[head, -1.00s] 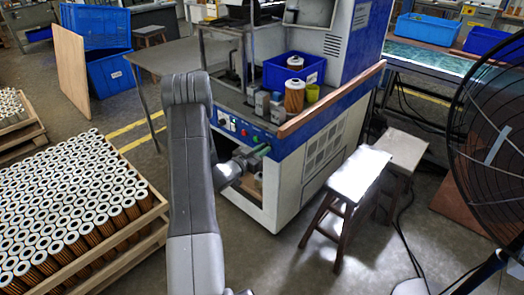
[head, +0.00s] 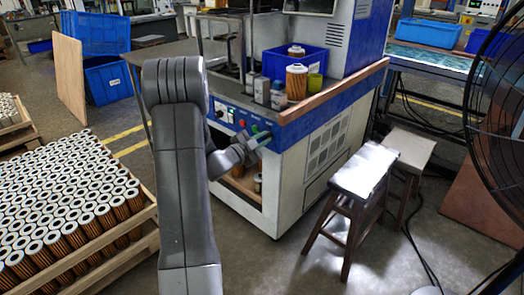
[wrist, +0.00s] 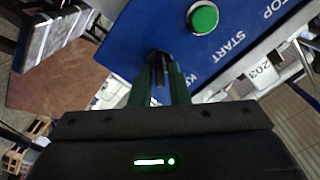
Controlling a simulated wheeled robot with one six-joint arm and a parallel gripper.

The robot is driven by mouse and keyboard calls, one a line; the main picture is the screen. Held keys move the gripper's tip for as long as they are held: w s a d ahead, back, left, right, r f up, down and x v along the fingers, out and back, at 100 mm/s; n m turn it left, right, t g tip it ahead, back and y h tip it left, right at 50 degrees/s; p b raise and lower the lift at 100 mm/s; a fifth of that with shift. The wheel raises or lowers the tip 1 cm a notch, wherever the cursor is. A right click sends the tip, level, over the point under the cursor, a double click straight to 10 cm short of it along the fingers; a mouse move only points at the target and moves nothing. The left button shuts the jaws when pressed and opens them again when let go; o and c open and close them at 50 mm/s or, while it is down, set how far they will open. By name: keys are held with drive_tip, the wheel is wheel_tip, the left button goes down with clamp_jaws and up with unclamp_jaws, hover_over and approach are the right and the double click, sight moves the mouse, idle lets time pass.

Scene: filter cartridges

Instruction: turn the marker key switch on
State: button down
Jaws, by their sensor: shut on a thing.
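The key switch (wrist: 157,60) shows in the wrist view as a small dark part on the blue panel, beside lettering that starts with K. My gripper (wrist: 160,76) has its two dark green fingers shut on it from either side. The fingers hide most of the switch, and I cannot tell which way it is turned. In the head view my gripper (head: 262,137) is at the front of the blue control panel (head: 283,133), and the switch itself is hidden there.
A green button (wrist: 202,17) marked START is close by on the panel, with STOP lettering farther along. A blue bin (head: 272,63) and a filter cartridge (head: 297,83) stand on the machine top. Stools (head: 365,172) stand right; a cartridge pallet (head: 70,210) is left.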

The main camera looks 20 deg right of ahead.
drive_tip(key=m+b, duration=0.4)
drive_tip(key=b, duration=0.1)
drive_tip(key=m+b, duration=0.2)
drive_tip(key=shift+f+b, duration=0.35)
drive_tip(key=m+b, duration=0.3)
drive_tip(key=shift+r, duration=0.15)
drive_tip(key=c, duration=1.5)
unclamp_jaws()
drive_tip(key=shift+c, duration=0.2)
drive_tip(key=shift+r, duration=0.1)
drive_tip(key=p+v, duration=0.2)
drive_tip(key=v, duration=1.1)
drive_tip(key=shift+s+a+p, duration=0.25)
drive_tip(key=shift+a+p, duration=0.1)
drive_tip(key=shift+p, duration=0.05)
